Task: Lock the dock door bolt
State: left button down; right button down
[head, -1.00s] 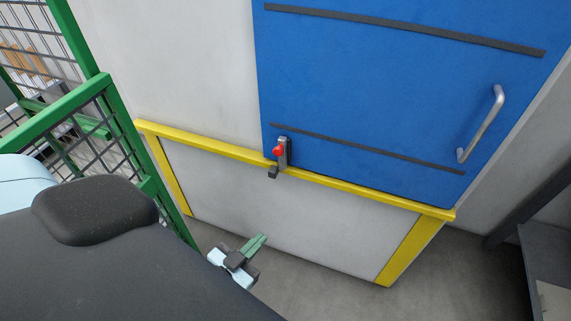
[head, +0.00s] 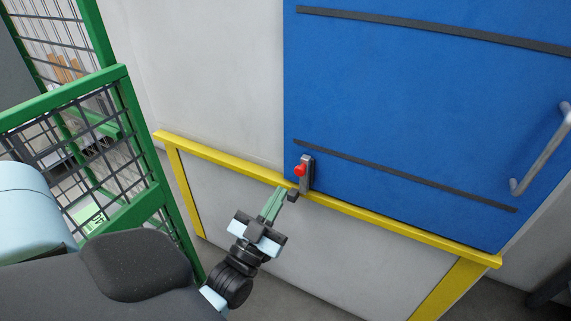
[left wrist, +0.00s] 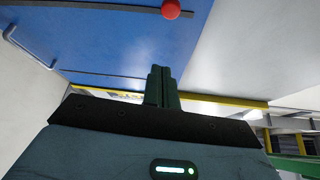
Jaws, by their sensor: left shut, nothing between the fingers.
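The dock door bolt (head: 306,173) is a grey metal piece with a red knob (head: 300,170), mounted at the lower left edge of the blue dock door (head: 420,110), just above the yellow frame. A small dark block (head: 293,195) sits below the bolt on the frame. My left gripper (head: 274,204) is shut and empty, with its green fingers just left of and below the bolt, apart from the red knob. In the left wrist view the shut fingers (left wrist: 161,86) point at the door, and the red knob (left wrist: 171,9) shows at the top edge. My right gripper is not in view.
A yellow rail (head: 400,229) runs along the door's lower edge, over a white wall panel. A green mesh fence (head: 75,140) stands at the left, close to my arm. A metal handle (head: 545,150) is on the door's right side.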

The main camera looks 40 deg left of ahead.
pick_arm(q)
notch_tip(320, 180, up, 4)
jog(key=r, duration=0.1)
send_over(296, 173)
jog(key=s+d, duration=0.2)
notch_tip(296, 173, down, 3)
jog(key=shift+a+h, duration=0.1)
jog(key=shift+h, duration=0.2)
jog(key=shift+a+f, duration=0.15)
jog(key=shift+f, duration=0.45)
jog(key=shift+w+f, duration=0.1)
jog(key=shift+f, duration=0.1)
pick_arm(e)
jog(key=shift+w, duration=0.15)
